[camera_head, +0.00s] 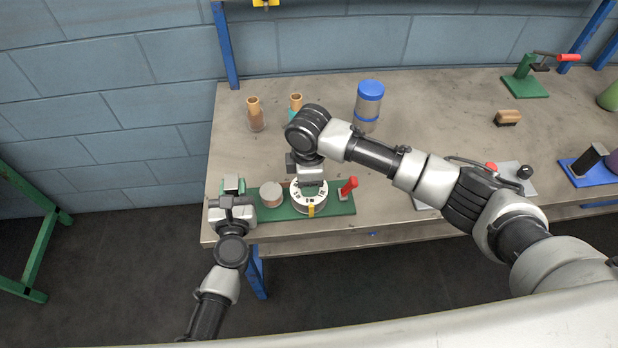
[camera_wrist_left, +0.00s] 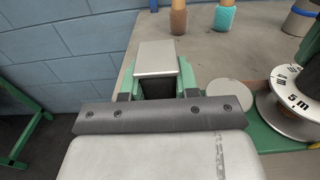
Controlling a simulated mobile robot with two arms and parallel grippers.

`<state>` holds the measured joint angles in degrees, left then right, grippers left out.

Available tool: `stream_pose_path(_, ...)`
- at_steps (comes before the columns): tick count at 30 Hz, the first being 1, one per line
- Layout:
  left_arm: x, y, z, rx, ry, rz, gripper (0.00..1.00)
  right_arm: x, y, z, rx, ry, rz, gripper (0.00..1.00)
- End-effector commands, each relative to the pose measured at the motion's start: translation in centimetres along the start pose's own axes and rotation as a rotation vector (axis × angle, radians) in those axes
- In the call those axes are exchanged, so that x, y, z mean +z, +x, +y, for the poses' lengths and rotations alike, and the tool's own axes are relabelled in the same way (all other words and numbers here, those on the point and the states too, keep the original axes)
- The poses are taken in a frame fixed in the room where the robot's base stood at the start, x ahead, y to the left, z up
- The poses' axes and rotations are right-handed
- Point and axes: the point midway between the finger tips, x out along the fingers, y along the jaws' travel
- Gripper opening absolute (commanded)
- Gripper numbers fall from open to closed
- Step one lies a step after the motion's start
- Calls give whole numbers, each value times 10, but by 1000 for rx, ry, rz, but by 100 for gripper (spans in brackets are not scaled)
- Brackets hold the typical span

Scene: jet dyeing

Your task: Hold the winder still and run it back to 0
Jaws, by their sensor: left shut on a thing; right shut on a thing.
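The winder has a long green base (camera_head: 272,212) near the table's left front edge. It carries a grey disc (camera_head: 271,190), a white numbered dial (camera_head: 308,203) with a yellow pointer (camera_head: 311,210), and a red handle (camera_head: 348,186) at its right end. In the left wrist view the dial (camera_wrist_left: 296,108) shows "5 m". My left gripper (camera_head: 233,192) is shut on the green, grey-topped block (camera_wrist_left: 157,58) at the winder's left end. My right gripper (camera_head: 312,182) points down over the dial and is shut on a part there, which its own body hides.
Behind the winder stand two wooden-topped bobbins (camera_head: 255,113) and a blue-lidded jar (camera_head: 369,100). A green stand with a red lever (camera_head: 525,80), a brush (camera_head: 507,118) and a blue-based holder (camera_head: 587,165) are on the right. The table's middle back is clear.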

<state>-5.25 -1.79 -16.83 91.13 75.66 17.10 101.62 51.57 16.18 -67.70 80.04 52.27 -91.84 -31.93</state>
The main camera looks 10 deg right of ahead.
Motion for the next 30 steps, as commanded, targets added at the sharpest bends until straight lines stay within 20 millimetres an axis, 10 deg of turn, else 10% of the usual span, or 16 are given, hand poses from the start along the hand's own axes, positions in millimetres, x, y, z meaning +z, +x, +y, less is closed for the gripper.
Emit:
stream_pose_path(19,-1,0,1,1,1,2,5,0,-1,0,1,-56,0,20)
stream_pose_path(20,-1,0,1,1,1,2,5,0,-1,0,1,-56,0,45)
stream_pose_path(24,-1,0,1,1,1,2,5,0,-1,0,1,-56,0,66)
stream_pose_path(30,-1,0,1,1,1,2,5,0,0,0,0,-55,0,69)
